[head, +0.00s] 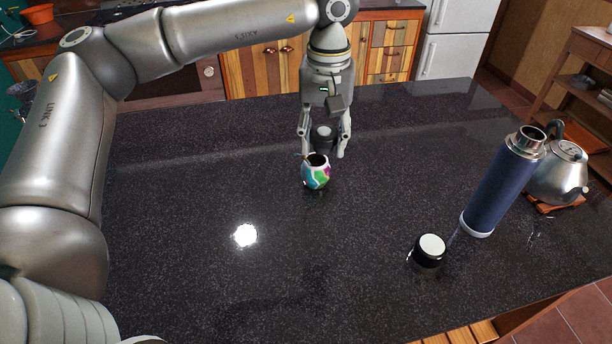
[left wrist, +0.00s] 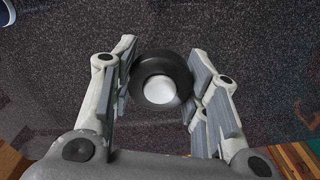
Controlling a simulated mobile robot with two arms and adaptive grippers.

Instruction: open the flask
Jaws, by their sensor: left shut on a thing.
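The flask (head: 497,185) is a dark blue cylinder with a white base. It stands upright at the right of the counter in the head view, with its steel neck uncovered and a dark opening at the top. A black lid with a white top (head: 431,247) lies on the counter left of the flask's base. My left gripper (head: 323,150) is well left of the flask, shut on a round black stopper (head: 322,134). In the left wrist view the fingers (left wrist: 163,85) press the black stopper's sides, and its pale centre shows. My right gripper is not in view.
A steel kettle (head: 559,176) stands right behind the flask on an orange-brown mat.

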